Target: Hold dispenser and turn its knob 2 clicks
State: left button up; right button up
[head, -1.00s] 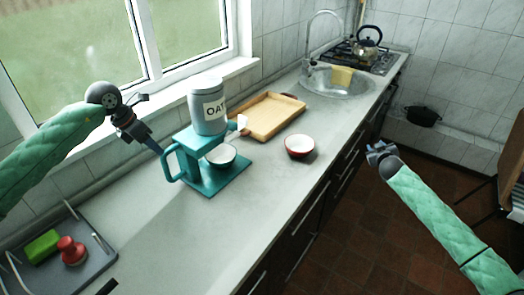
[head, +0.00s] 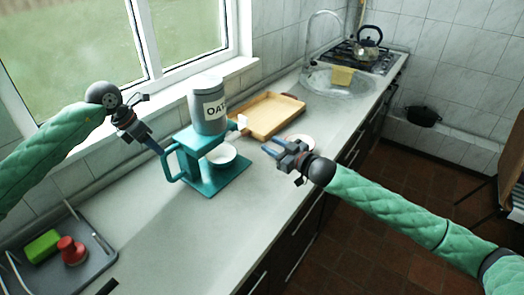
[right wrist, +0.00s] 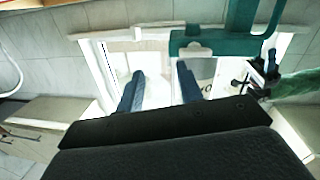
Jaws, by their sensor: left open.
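The teal dispenser (head: 187,150) stands on the counter with a grey canister (head: 209,105) marked "OAT" on top. Its white knob (head: 242,122) sticks out on the right side. A white bowl (head: 221,156) stands on its base. My left gripper (head: 157,148) is open beside the dispenser's loop handle (head: 168,168), at its upper left; whether it touches is unclear. My right gripper (head: 272,148) is open and empty, right of the dispenser and apart from the knob. The right wrist view shows its two spread fingers (right wrist: 162,88), with teal dispenser parts (right wrist: 205,45) beyond.
A red bowl (head: 301,138) is partly hidden behind my right gripper. A wooden tray (head: 290,103) lies behind, before the sink (head: 330,85). A grey rack (head: 92,262) with a green sponge (head: 42,246) and red item (head: 71,250) stands front left. The counter's front middle is clear.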

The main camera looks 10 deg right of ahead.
pick_arm(q)
jog(key=shift+x, duration=3.9)
pick_arm(e)
jog(key=s+a, duration=0.1)
jog(key=s+a+y, duration=0.1)
jog(key=a, duration=0.1)
jog(key=s+a+r+n+g+y, duration=0.1)
jog(key=shift+a+r, duration=0.1)
jog(key=shift+a, duration=0.15)
pick_arm(q)
jog(key=shift+d, duration=0.1)
grip_shut()
